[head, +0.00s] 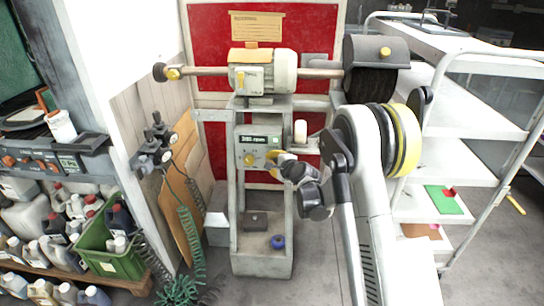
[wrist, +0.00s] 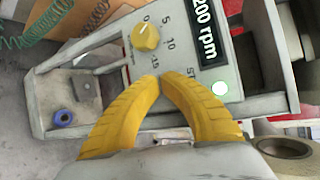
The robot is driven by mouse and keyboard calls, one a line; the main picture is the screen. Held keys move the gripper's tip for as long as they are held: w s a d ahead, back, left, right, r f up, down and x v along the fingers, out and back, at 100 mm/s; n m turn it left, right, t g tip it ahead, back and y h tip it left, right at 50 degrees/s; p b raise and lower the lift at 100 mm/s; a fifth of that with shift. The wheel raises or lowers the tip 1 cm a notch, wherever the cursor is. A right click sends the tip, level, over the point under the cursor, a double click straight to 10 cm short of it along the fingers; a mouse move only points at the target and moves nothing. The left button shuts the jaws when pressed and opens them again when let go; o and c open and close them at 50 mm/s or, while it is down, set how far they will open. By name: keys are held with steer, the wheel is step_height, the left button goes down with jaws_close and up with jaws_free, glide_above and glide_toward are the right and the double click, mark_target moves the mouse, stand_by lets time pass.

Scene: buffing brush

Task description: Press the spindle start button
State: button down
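The buffing machine's control panel (head: 258,140) is on the stand below the motor, in the head view. In the wrist view the panel (wrist: 183,22) shows a yellow dial knob (wrist: 146,37), a dark display (wrist: 207,33) reading "200 rpm" at its visible end, and a round pale button with a green edge (wrist: 219,88). Lettering beside the button is partly hidden by a finger. My gripper (wrist: 160,79) has its yellow fingertips together, with nothing between them. The tips appear between knob and button; contact with the panel cannot be told. In the head view my gripper (head: 271,159) is at the panel's lower right.
The motor (head: 264,73) carries a horizontal shaft with a dark brush (head: 370,86) under a hood at right. A white shelf cart (head: 470,120) stands right. A green crate (head: 110,262) and bottles are at lower left. A blue ring (head: 278,242) lies on the machine's base.

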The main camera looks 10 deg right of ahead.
steer(key=shift+s, duration=0.15)
steer(key=shift+s+a, duration=0.25)
steer(key=shift+s, duration=0.4)
steer(key=shift+s, duration=0.1)
steer(key=s, duration=0.1)
steer(key=s+a+b, duration=0.1)
steer(key=s, duration=0.2)
steer(key=shift+s+a+b, duration=0.3)
